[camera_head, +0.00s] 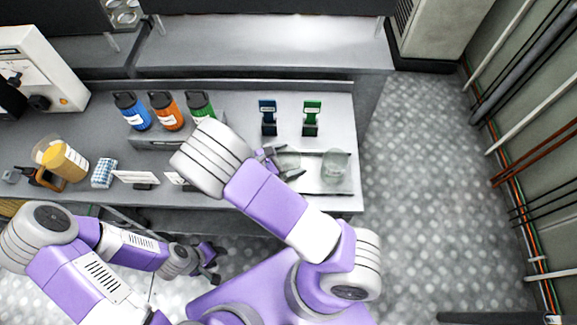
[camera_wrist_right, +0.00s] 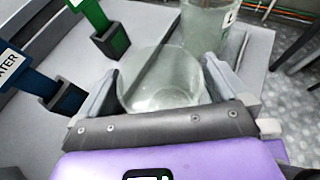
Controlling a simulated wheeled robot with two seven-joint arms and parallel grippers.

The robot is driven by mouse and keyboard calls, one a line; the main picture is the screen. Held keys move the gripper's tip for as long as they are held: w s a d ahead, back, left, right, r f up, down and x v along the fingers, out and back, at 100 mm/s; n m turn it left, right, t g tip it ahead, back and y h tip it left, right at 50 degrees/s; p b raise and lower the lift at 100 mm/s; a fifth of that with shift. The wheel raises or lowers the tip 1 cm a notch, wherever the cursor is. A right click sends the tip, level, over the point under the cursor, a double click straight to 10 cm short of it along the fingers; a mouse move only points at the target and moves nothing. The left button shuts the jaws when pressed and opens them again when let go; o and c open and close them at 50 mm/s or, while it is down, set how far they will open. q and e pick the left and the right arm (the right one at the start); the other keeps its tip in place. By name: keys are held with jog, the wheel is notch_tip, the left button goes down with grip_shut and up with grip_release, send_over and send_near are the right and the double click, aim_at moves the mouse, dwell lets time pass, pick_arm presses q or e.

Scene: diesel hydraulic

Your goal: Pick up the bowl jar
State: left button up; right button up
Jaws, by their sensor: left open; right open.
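The bowl jar looks like a round clear glass vessel (camera_wrist_right: 160,82) in the right wrist view, between the two fingers of my right gripper (camera_wrist_right: 163,92). In the head view the glass (camera_head: 288,162) stands on the right part of the bench, partly hidden by my right gripper (camera_head: 281,163). That gripper is open, with a finger on either side of the glass. Whether the fingers touch it I cannot tell. My left gripper (camera_head: 209,263) is open and empty, low in front of the bench, away from the glass.
A second, taller glass jar (camera_head: 335,166) with a label stands close to the right of the bowl jar. Behind are a blue holder (camera_head: 268,117) and a green holder (camera_head: 311,117). Blue, orange and green bottles stand further left. The bench's right edge is near.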

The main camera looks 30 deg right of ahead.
jog(key=shift+c, duration=0.3)
jog(key=shift+r, duration=0.1)
jog(key=c, duration=0.8)
